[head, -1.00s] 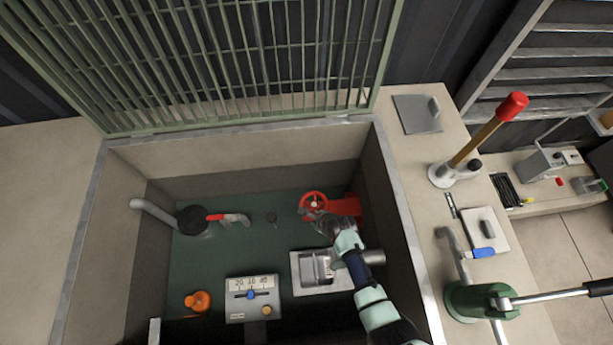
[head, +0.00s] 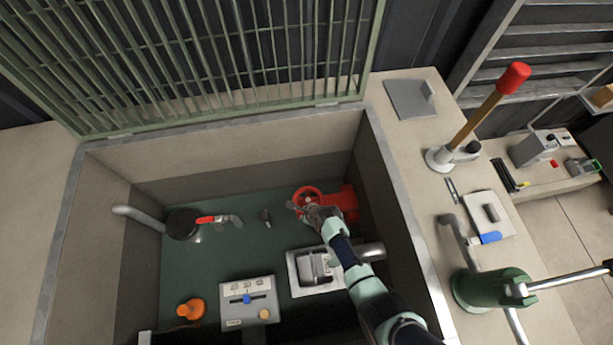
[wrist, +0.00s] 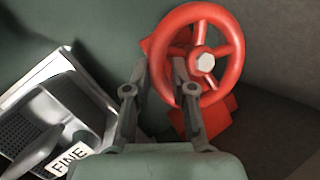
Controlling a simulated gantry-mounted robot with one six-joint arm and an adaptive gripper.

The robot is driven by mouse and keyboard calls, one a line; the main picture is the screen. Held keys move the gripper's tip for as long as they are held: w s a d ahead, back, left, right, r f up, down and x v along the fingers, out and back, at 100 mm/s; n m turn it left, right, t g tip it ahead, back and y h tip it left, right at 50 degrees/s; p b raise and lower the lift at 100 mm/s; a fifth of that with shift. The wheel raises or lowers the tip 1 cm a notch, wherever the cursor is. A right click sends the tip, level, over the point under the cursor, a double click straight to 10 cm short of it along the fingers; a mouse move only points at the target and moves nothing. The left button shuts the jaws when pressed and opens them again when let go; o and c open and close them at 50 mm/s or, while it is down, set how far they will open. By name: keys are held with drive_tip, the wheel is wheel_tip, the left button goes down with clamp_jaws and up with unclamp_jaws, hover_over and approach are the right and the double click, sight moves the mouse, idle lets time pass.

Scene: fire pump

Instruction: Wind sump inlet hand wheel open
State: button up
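The red hand wheel (head: 308,191) sits on a red valve body (head: 345,200) at the right back of the sump pit. In the wrist view the spoked wheel (wrist: 232,55) has a pale hex nut at its hub. My gripper (head: 298,207) is at the wheel's near left rim. In the wrist view its two fingers (wrist: 160,68) are apart, one on either side of the left rim, with the rim showing between them. I cannot tell whether they touch it. The fingers hide part of the lower left rim.
A strainer box marked FINE (wrist: 55,120) stands close left of my gripper in the wrist view. The pit's right wall (head: 385,190) is near my arm. A green grate (head: 200,60) stands raised behind. A red-handled valve (head: 207,219) is at the left.

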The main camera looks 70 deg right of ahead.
clamp_jaws()
